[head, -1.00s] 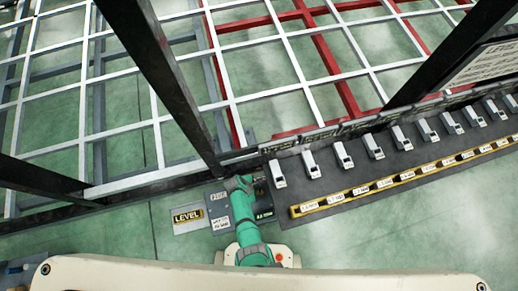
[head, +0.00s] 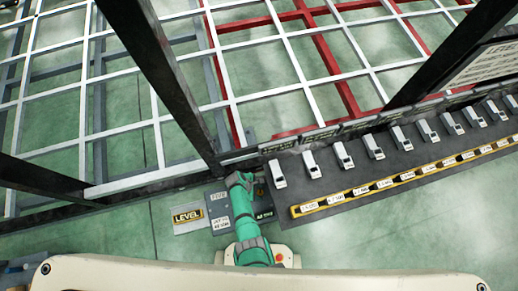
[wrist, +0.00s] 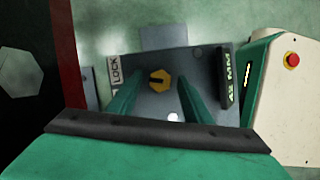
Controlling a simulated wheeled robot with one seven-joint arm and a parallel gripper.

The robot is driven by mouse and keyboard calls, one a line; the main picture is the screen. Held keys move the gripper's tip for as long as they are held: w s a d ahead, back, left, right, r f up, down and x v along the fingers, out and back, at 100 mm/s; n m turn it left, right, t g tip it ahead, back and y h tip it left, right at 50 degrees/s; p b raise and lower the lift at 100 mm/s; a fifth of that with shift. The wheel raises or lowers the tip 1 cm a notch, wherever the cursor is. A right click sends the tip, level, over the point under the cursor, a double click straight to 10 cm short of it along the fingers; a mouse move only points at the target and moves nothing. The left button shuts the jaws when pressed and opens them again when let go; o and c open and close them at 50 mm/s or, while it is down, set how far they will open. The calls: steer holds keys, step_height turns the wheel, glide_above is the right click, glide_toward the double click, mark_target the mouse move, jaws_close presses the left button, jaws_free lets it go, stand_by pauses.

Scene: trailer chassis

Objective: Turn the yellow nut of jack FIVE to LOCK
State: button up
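The yellow nut (wrist: 159,80) shows in the wrist view as a hexagon with a dark slot, on a dark grey jack plate (wrist: 150,104). A white LOCK label (wrist: 115,71) stands at the plate's left edge. My gripper (wrist: 158,88) has two green fingers set apart, one on each side of the nut, with a gap visible around it. I cannot tell how far above the plate the fingertips are. In the head view my gripper end (head: 240,180) covers the nut, over the plate with a small label (head: 218,195) at its corner.
To the right runs a row of white blocks (head: 343,154) and a yellow labelled strip (head: 406,176). A dark post (head: 168,82) and the white grid frame (head: 128,190) stand close to my gripper.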

steer(key=shift+r, duration=0.1)
steer(key=v, duration=1)
steer(key=shift+a+r, duration=0.25)
